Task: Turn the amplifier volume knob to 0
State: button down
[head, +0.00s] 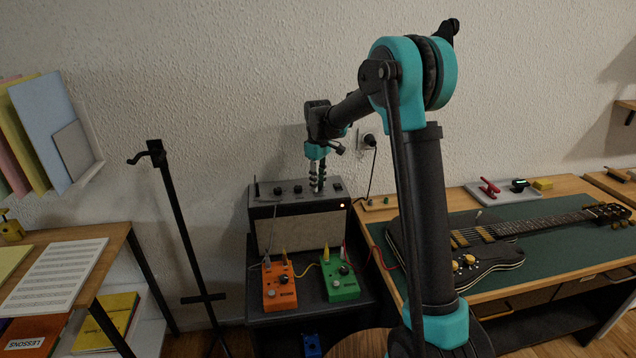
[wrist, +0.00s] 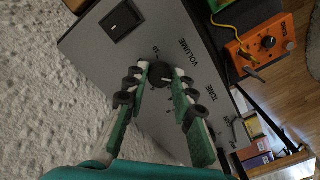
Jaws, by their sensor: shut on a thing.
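The amplifier (head: 263,215) is a dark box with a tan front cloth and a row of knobs on its top panel. In the wrist view its grey panel (wrist: 88,50) carries the printed words VOLUME and TONE. The black volume knob (wrist: 160,73) sits beside the word VOLUME. My gripper (wrist: 160,76) is shut on this knob, one finger on each side. In the head view my gripper (head: 317,188) points straight down onto the amplifier top and hides the knob. The knob's exact setting cannot be read.
An orange pedal (head: 280,288) and a green pedal (head: 341,278) stand in front of the amplifier. A black stand (head: 180,220) is to the left. A guitar (head: 470,245) lies on the workbench at right. A black switch (wrist: 122,20) is near the volume knob.

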aim_at(319, 185)
dwell(0.4)
jog(key=c, duration=1.3)
grip_release()
jog(key=shift+o, duration=0.2)
notch_tip(319, 185, up, 12)
jog(key=shift+d, duration=0.1)
